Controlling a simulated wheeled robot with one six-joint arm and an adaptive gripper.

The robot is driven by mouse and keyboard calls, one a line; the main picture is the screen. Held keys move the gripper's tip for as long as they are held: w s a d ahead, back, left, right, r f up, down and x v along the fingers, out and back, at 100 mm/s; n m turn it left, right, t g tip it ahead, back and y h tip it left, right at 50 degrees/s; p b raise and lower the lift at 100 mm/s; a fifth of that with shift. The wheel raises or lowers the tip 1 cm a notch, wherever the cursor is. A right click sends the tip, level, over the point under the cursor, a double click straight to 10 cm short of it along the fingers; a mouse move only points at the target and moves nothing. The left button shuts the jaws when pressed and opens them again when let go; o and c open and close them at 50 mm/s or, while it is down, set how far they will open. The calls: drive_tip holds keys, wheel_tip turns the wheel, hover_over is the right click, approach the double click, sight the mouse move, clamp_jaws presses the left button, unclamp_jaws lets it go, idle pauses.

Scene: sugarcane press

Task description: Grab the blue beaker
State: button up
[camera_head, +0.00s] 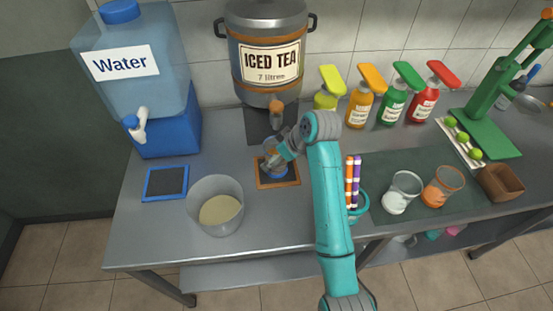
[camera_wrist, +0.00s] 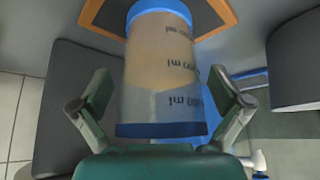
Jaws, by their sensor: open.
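The blue beaker (camera_wrist: 160,75) is a clear cup with blue bands at both ends and ml markings, which appear upside down in the wrist view. Its inside looks tan in the upper part of that picture. In the head view the beaker (camera_head: 276,172) stands on an orange-framed dark pad (camera_head: 262,184), partly hidden by my gripper (camera_head: 277,155). My gripper (camera_wrist: 160,98) is open, with one finger on each side of the beaker. A gap shows between each finger and the beaker wall.
An iced tea urn (camera_head: 267,45) with a tap stands behind the pad. A water dispenser (camera_head: 150,85) and a blue-framed pad (camera_head: 165,183) are at left. A clear bowl (camera_head: 215,205) stands at front left.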

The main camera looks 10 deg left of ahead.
drive_tip(key=c, duration=1.4)
